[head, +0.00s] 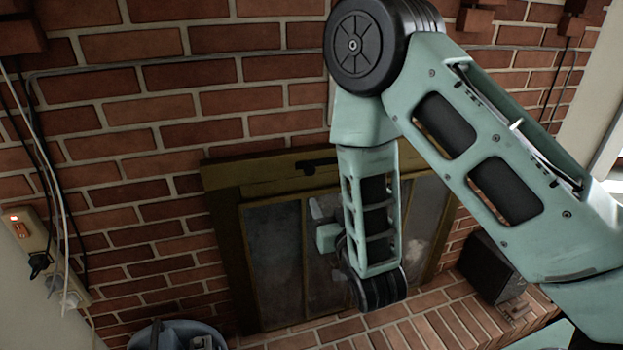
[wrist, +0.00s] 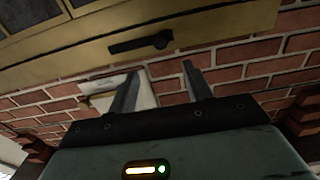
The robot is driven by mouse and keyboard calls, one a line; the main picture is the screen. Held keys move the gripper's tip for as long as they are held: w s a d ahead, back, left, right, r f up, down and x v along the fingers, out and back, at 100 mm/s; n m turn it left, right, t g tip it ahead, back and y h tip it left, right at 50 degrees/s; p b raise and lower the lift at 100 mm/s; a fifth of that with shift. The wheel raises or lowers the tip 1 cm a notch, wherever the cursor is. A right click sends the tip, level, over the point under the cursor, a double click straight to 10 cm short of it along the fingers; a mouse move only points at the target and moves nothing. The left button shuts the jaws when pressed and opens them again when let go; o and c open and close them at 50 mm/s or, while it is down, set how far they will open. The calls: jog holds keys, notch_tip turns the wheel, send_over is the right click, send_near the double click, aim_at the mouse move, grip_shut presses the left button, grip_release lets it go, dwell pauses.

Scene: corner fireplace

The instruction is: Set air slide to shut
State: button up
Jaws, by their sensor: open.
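The air slide (head: 318,163) is a small black bar with a knob, on the brass top rail (head: 255,178) of the fireplace front. In the wrist view the black slide (wrist: 130,45) lies across the rail (wrist: 215,35), with its round knob at the right end. My gripper (wrist: 160,74) is open and empty there, its two dark fingers pointing toward the rail, apart from the slide. In the head view the slide is left of my arm, and my fingers are too small and partly hidden to make out.
Glass fireplace doors (head: 273,255) stand below the rail, partly behind my arm. A black box (head: 488,268) is on the brick hearth (head: 440,325) at right. A blue-grey bucket (head: 180,336) is at bottom left. A switch box (head: 28,232) with cables is at left.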

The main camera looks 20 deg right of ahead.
aim_at(310, 172)
jog(key=w+p, duration=0.3)
jog(key=w, duration=1)
jog(key=shift+w, duration=0.35)
